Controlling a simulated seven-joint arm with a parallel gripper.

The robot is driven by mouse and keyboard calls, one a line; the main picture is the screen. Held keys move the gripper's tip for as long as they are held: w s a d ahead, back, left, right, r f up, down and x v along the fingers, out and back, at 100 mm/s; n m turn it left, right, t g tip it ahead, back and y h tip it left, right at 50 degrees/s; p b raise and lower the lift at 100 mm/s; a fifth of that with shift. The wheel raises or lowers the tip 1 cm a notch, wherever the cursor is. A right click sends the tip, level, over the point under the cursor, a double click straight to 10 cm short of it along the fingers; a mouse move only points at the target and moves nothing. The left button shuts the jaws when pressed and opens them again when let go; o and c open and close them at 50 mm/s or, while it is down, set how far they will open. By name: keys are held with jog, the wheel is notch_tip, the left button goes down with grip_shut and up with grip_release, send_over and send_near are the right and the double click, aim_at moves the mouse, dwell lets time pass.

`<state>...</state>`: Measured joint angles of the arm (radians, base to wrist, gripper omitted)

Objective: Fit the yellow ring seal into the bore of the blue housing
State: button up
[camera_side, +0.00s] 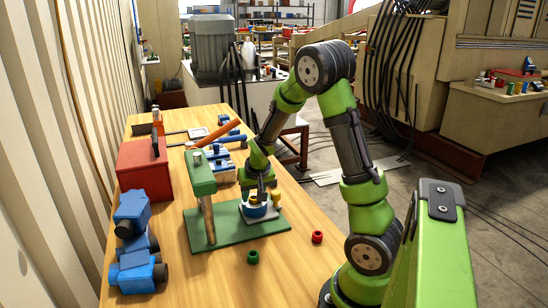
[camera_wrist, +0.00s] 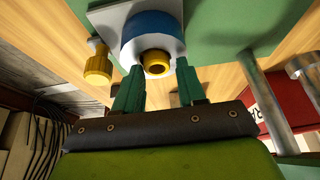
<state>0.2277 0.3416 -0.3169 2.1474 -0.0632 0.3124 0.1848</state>
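The blue housing (camera_wrist: 150,28) fills the upper middle of the wrist view, a blue round body with a pale face. In the side view the housing (camera_side: 260,212) stands on a green base plate, partly hidden by my gripper (camera_side: 261,190). The yellow ring seal (camera_wrist: 157,62) shows at the middle of the housing's face, with a dark hole. How deep it sits in the bore is unclear. In the wrist view, the two green fingers of my gripper (camera_wrist: 160,72) stand apart on either side of the ring, with a narrow gap visible at the right finger.
A yellow fitting (camera_wrist: 97,66) stands close beside the housing. A red cap (camera_side: 317,237) and green cap (camera_side: 253,257) lie in front. A red box (camera_side: 143,168) stands left.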

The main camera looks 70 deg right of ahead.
jog(key=shift+o, duration=0.4)
jog(key=shift+s+d+f, duration=0.25)
jog(key=shift+s+f, duration=0.15)
jog(key=shift+s, duration=0.1)
jog(key=w+v, duration=0.1)
jog(key=v, duration=1.2)
jog(key=s+a+r+n+t+y, duration=0.1)
jog(key=s+a+r, duration=0.1)
jog(key=a, duration=0.5)
jog(key=s+a+r+n+t+y, duration=0.1)
jog(key=s+a+r+n+y, duration=0.1)
jog(key=a, duration=0.5)
jog(key=s+a+r+n+t+y, duration=0.1)
jog(key=s+a+r+n+y, duration=0.1)
jog(key=a, duration=0.6)
jog(key=shift+s+r+t, duration=0.4)
jog(key=shift+s+r, duration=0.2)
jog(key=shift+s, duration=0.5)
